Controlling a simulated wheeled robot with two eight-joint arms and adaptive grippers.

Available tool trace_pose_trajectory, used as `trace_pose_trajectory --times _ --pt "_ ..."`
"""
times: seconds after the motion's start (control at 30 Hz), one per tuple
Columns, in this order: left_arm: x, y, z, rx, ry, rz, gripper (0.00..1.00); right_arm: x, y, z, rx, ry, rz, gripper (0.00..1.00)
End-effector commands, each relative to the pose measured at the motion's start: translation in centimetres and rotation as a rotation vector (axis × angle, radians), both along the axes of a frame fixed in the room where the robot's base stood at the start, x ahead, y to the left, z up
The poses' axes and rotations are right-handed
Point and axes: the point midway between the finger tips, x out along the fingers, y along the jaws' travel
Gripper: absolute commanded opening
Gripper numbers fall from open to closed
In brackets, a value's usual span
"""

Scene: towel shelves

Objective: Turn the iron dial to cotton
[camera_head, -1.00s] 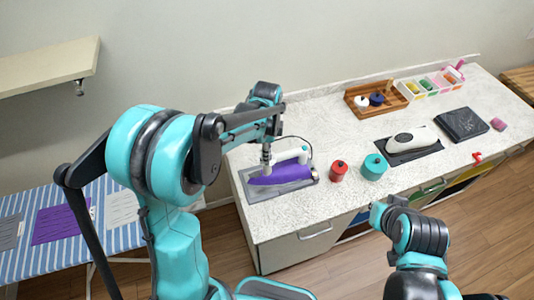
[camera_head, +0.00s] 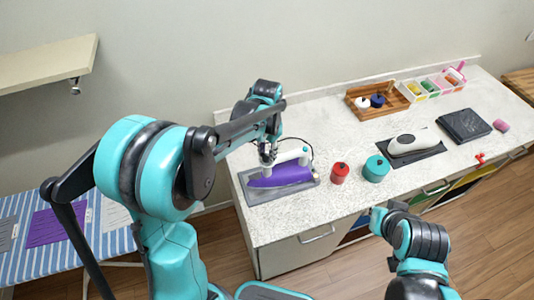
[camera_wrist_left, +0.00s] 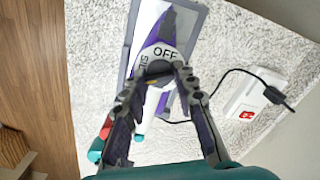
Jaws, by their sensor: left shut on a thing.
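The purple and white iron (camera_head: 284,177) lies on a grey rest (camera_head: 262,195) at the left end of the counter. Its round white dial (camera_wrist_left: 152,53) shows in the left wrist view, with "OFF" at its upper right and a partly visible "SIL" label at its left. No "cotton" mark is readable there. My left gripper (camera_head: 267,159) is above the iron; in the left wrist view its fingertips (camera_wrist_left: 158,74) are closed on the dial's knob, hiding part of the dial.
A red canister (camera_head: 340,172) and a teal canister (camera_head: 375,168) stand right of the iron. Further right are a white appliance (camera_head: 407,142) on a dark mat and a wooden tray (camera_head: 362,113). The cord (camera_wrist_left: 222,78) and a white box (camera_wrist_left: 247,100) lie near the iron.

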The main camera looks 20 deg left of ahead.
Motion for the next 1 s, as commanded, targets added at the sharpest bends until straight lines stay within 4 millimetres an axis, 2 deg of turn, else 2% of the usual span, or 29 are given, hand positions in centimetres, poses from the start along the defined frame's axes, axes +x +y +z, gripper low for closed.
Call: trace_pose_trajectory --times 1.0 --pt "0.0 0.0 0.0 0.000 0.000 0.964 0.00 0.0 0.0 -1.3 0.000 0.000 0.000 0.00"
